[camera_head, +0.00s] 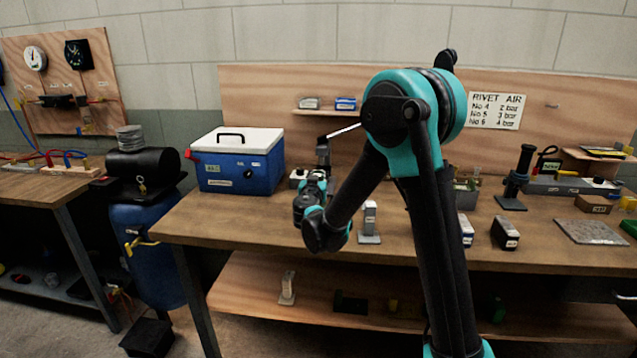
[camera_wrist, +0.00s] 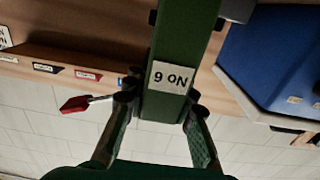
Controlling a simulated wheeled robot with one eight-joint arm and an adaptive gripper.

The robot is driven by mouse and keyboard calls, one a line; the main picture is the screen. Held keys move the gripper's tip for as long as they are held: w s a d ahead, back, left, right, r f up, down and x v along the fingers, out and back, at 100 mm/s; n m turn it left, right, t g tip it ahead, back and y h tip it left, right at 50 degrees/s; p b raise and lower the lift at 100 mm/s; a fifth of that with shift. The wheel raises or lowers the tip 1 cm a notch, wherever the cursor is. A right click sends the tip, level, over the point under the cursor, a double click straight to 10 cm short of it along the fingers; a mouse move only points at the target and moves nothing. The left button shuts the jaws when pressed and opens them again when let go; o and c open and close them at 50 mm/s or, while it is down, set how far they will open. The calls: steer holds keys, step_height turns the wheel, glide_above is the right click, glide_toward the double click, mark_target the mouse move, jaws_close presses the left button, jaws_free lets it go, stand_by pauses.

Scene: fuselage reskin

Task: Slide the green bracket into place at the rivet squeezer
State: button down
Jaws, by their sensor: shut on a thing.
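The green bracket (camera_wrist: 182,38) fills the middle of the wrist view, with a white label that appears upside down. My gripper (camera_wrist: 158,99) is shut on it, one finger on each side at the label. In the head view my gripper (camera_head: 318,178) is over the back left of the bench, and the bracket cannot be made out there. A dark upright tool with a silver lever, apparently the rivet squeezer (camera_head: 322,152), stands just behind my gripper. Its lower part is hidden. A red lever grip (camera_wrist: 75,104) shows left of the bracket in the wrist view.
A blue cooler box (camera_head: 240,172) stands left of my gripper. A grey stand (camera_head: 369,225) is close on the right. A small shelf (camera_head: 326,113) is on the backboard behind. The bench (camera_head: 215,220) is bare at its front left.

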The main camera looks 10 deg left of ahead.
steer(key=shift+f, duration=1.35)
steer(key=c, duration=1.3)
jaws_free()
steer(key=shift+f, duration=0.1)
steer(key=shift+o, duration=0.2)
steer(key=shift+s, duration=0.2)
steer(key=s, duration=1.1)
steer(key=shift+s+a, duration=0.25)
steer(key=shift+s, duration=0.1)
